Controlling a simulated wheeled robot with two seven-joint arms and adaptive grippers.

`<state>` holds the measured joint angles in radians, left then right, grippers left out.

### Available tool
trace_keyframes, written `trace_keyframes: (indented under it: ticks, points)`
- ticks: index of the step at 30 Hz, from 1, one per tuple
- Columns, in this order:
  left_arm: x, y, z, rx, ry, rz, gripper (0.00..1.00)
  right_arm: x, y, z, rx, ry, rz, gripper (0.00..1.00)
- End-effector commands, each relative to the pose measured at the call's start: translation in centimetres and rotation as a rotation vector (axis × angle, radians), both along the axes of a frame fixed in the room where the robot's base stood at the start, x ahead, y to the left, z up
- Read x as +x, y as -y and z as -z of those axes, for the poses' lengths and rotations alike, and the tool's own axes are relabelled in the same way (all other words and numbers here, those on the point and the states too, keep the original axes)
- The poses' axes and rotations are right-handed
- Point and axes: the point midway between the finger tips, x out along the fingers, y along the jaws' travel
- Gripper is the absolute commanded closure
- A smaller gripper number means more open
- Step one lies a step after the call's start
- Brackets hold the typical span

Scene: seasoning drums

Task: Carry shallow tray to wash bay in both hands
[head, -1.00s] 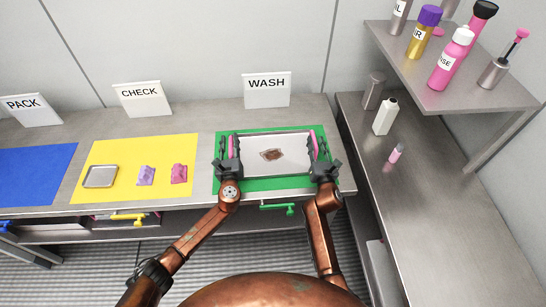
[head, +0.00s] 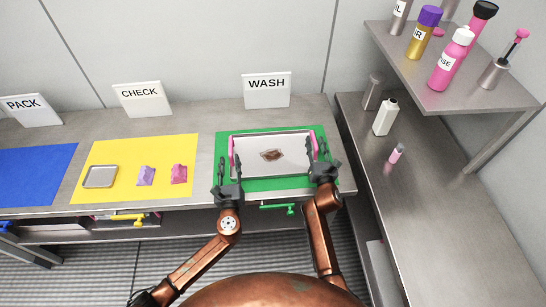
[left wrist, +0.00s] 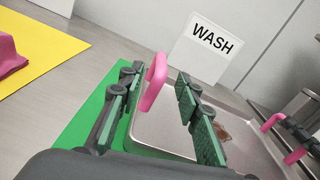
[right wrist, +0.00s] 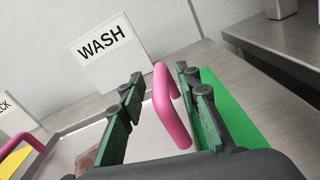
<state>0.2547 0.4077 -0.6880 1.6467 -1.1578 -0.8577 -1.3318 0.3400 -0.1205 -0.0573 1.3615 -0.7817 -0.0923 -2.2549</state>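The shallow tray (head: 290,166) is silver with a pink handle at each end and a brown stain on its floor. It lies on the green mat (head: 222,143) in front of the WASH sign (head: 267,90). My left gripper (head: 229,170) is open at the near left corner, drawn back from the left handle (left wrist: 154,82), which shows between and beyond its fingers. My right gripper (head: 318,158) is at the right end. In the right wrist view its fingers stand apart on both sides of the right handle (right wrist: 170,105), with no visible contact.
A yellow mat (head: 130,190) to the left holds a small metal dish (head: 100,176), a purple object (head: 146,176) and a pink object (head: 179,173). A blue mat (head: 35,175) lies further left. Bottles stand on the right counter (head: 440,220) and the raised shelf (head: 440,95).

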Motion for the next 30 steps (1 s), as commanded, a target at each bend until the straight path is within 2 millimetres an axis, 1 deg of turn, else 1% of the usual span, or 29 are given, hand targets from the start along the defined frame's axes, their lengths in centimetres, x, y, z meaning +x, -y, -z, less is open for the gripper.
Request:
trace_keyframes:
  ticks: [3,7,11,15,21,25,30]
  points:
    - [-0.8,0.1,0.0,-0.001,0.000,0.000,0.68,-0.1,0.0,0.0,0.000,0.000,0.000,0.69]
    - [-1.1,0.1,0.0,-0.001,0.000,0.000,0.68,-0.9,0.2,0.1,-0.003,-0.001,0.001,0.69]
    - [-1.1,0.1,0.0,-0.001,0.000,-0.001,0.68,-3.2,0.5,0.1,-0.003,-0.002,0.000,0.69]
    - [-1.0,0.1,0.0,-0.001,0.000,-0.001,0.68,-6.2,0.8,0.1,-0.003,-0.002,0.000,0.69]
    - [-1.0,0.1,0.0,-0.001,0.000,0.000,0.68,-9.9,1.3,0.0,0.000,-0.001,0.000,0.69]
    - [-1.0,0.1,0.0,-0.001,0.000,0.000,0.68,-11.3,1.5,-0.1,-0.001,-0.001,0.001,0.69]
    - [-1.0,0.2,-0.1,-0.001,0.000,0.000,0.68,-11.9,1.5,-0.2,0.000,0.000,0.000,0.69]
